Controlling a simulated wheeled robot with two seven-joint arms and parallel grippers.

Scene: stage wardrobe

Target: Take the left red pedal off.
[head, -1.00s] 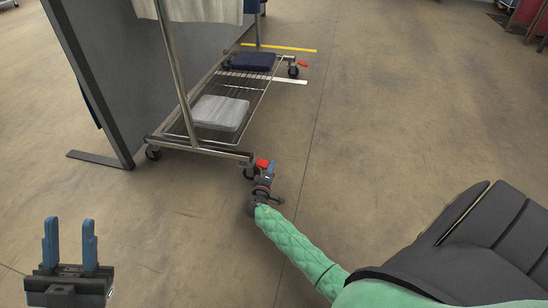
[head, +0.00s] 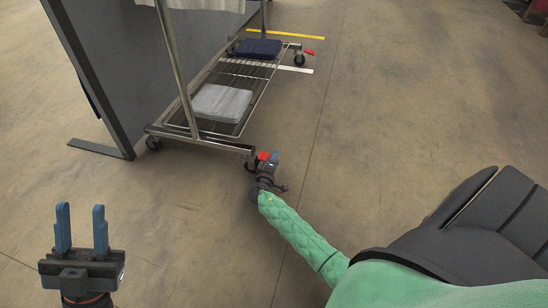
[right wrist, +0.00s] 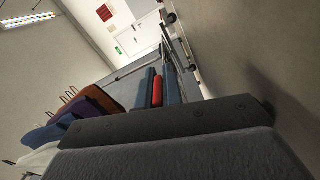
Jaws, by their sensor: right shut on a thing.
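The near red pedal (head: 263,156) is at the front corner castor of the wheeled garment rack (head: 205,145), low above the floor. My right gripper (head: 269,157) is at this corner and shut on that pedal; in the right wrist view the red pedal (right wrist: 157,92) sits between the two blue fingers (right wrist: 159,88). A second red pedal (head: 309,52) sticks out at the rack's far castor, apart from both grippers. My left gripper (head: 82,229) is open and empty at the lower left, well away from the rack.
A grey folded item (head: 221,103) and a dark blue one (head: 258,49) lie on the rack's wire shelf. A dark grey panel (head: 125,65) stands left of the rack. Garments (right wrist: 95,108) hang in the right wrist view.

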